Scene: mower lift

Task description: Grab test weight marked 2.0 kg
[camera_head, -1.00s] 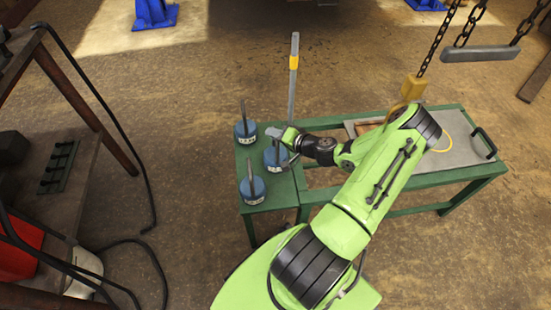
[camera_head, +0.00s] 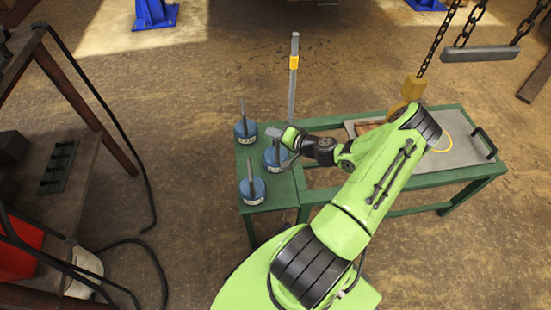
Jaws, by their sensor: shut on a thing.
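Three blue round test weights with upright grey stems stand on the left end of a green bench. One weight (camera_head: 245,133) is at the back, one (camera_head: 252,189) at the front, and one (camera_head: 274,160) to the right between them. My gripper (camera_head: 277,139) is at the stem of the right-hand weight and is shut on it. The weight seems to rest on the bench top. The labels are too small to read, so I cannot tell which one is marked 2.0 kg. My wrist hides part of the held stem.
The green bench (camera_head: 400,211) extends right, with a grey plate (camera_head: 462,150) on it. A grey post (camera_head: 293,80) with a yellow band stands behind the weights. A yellow block (camera_head: 413,87) hangs on a chain at right. A brown workbench (camera_head: 85,190) and black cables are at left.

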